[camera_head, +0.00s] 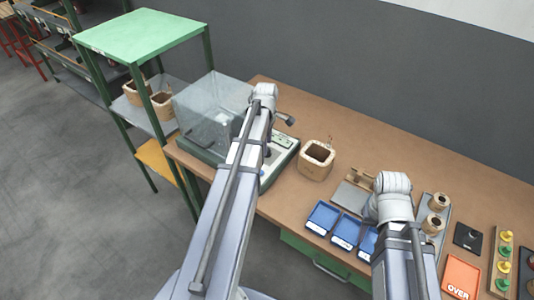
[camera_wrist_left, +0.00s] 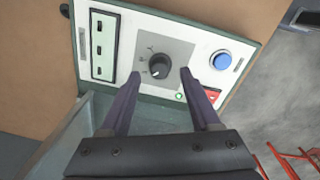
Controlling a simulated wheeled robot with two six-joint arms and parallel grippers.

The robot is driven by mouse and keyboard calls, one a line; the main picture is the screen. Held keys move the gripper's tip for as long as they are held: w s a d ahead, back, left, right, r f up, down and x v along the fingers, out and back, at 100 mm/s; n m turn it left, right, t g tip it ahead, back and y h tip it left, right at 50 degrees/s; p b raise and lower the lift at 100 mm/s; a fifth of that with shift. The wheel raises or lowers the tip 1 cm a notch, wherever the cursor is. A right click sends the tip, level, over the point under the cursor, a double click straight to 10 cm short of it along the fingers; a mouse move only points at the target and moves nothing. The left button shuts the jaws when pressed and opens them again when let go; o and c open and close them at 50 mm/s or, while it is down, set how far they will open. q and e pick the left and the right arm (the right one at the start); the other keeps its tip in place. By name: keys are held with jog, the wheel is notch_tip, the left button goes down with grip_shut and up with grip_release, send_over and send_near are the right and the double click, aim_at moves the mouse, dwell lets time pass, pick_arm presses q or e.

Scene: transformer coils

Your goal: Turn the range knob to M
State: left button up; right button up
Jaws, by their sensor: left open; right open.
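The range knob (camera_wrist_left: 158,66) is a round black knob on a grey square plate in the left wrist view. Small marks sit around its left side; they are too small to read, and I cannot tell which one the knob points at. My left gripper (camera_wrist_left: 161,75) is open, with one dark finger on each side of the knob, apart from it. In the head view my left arm reaches over the tester (camera_head: 281,152) and hides the knob. My right arm hangs over the table's right part; its gripper is hidden.
The panel also carries a blue button (camera_wrist_left: 222,60), a green light (camera_wrist_left: 179,97) and a slotted white plate (camera_wrist_left: 103,45). A clear cover (camera_head: 205,108) stands on the tester's left. A coil (camera_head: 317,160) and blue trays (camera_head: 346,229) sit to the right.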

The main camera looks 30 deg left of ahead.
pick_arm(q)
notch_tip(320, 180, down, 2)
jog(key=shift+f+b, duration=0.2)
jog(key=shift+b, duration=0.55)
grip_shut()
